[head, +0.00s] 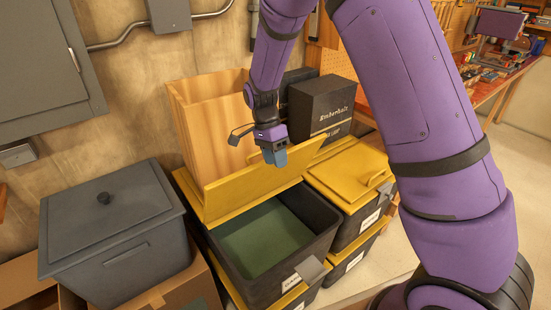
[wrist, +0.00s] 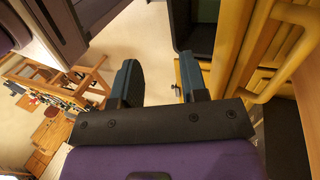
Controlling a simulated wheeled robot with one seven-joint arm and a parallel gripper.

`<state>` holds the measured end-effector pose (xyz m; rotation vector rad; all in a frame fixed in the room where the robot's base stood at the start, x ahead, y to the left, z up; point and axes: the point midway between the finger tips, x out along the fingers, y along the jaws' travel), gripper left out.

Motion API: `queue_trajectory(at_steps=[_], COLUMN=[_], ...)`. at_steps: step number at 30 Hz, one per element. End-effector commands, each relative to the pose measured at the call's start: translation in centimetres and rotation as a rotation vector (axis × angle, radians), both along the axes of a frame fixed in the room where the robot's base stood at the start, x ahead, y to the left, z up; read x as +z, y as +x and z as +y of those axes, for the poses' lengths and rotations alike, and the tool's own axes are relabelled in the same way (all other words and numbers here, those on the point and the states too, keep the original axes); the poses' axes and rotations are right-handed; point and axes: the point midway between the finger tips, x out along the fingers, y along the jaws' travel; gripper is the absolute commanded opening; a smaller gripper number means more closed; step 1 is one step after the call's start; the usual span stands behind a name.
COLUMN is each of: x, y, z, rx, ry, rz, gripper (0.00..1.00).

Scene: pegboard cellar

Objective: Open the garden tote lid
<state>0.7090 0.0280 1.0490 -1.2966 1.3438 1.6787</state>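A dark tote (head: 262,285) with a yellow lid (head: 250,190) stands in the middle of the head view. Its lid is raised and tilted back, and the greenish inside shows. A label on its front is too small to read. My gripper (head: 275,156) is at the raised lid's upper edge; whether it touches the lid I cannot tell. In the wrist view my gripper (wrist: 158,62) has its two blue fingers apart with nothing between them. Yellow lid parts (wrist: 245,50) run just right of the fingers there.
A second yellow-lidded tote (head: 350,172) stands close on the right, with a black box (head: 320,100) behind it. A grey lidded bin (head: 110,235) stands at the left. A wooden box (head: 205,105) rises behind the open tote. A workbench (head: 490,85) is at the far right.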

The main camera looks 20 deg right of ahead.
Motion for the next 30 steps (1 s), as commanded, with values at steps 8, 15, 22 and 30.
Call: queue_trajectory(at_steps=[8,15,22,30], x=[0.0,0.4,3.0,5.2], y=[-0.3,0.7,4.6,6.9], z=[0.0,-0.3,-1.1,-1.7], rx=[0.000,-0.001,-0.005,-0.006], ry=[0.000,0.043,0.160,0.199], rz=[0.000,-0.087,-0.417,-0.623], gripper=[0.40,0.00,0.00,0.00])
